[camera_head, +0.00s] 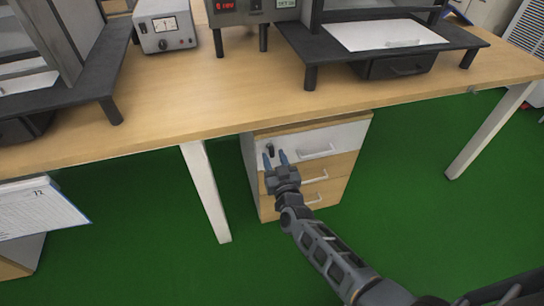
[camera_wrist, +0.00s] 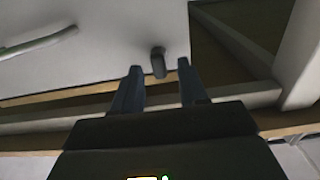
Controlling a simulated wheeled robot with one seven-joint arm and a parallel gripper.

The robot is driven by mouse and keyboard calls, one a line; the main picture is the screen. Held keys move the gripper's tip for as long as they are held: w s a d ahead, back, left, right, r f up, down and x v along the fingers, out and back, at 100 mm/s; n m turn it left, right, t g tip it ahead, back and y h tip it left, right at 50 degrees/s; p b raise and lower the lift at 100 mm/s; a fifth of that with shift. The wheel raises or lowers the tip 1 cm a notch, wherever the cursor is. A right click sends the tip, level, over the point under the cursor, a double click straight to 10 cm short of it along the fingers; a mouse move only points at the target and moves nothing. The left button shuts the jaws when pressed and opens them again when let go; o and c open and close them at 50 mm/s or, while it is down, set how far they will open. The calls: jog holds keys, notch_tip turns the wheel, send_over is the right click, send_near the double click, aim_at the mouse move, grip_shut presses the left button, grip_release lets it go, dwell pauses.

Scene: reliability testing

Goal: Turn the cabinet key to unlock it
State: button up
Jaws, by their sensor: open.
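The cabinet (camera_head: 300,165) stands under the wooden table and has a white top drawer front above wooden ones. The small dark key (camera_head: 269,149) sticks out of the top drawer front near its left edge. In the wrist view the key (camera_wrist: 158,62) shows just beyond and between my fingertips. My gripper (camera_head: 276,156) is open and in front of the key, with one finger on each side of its line. In the wrist view my gripper (camera_wrist: 158,75) appears empty. I cannot tell whether either finger touches the key.
Drawer handles (camera_head: 317,151) sit to the right of the key; one handle (camera_wrist: 38,42) also shows in the wrist view. The wooden table (camera_head: 220,105) overhangs the cabinet. A white table leg (camera_head: 206,192) stands left of the cabinet. Green floor (camera_head: 400,190) is open to the right.

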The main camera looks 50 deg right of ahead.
jog(key=shift+x, duration=1)
jog(key=shift+s, duration=0.1)
grip_shut()
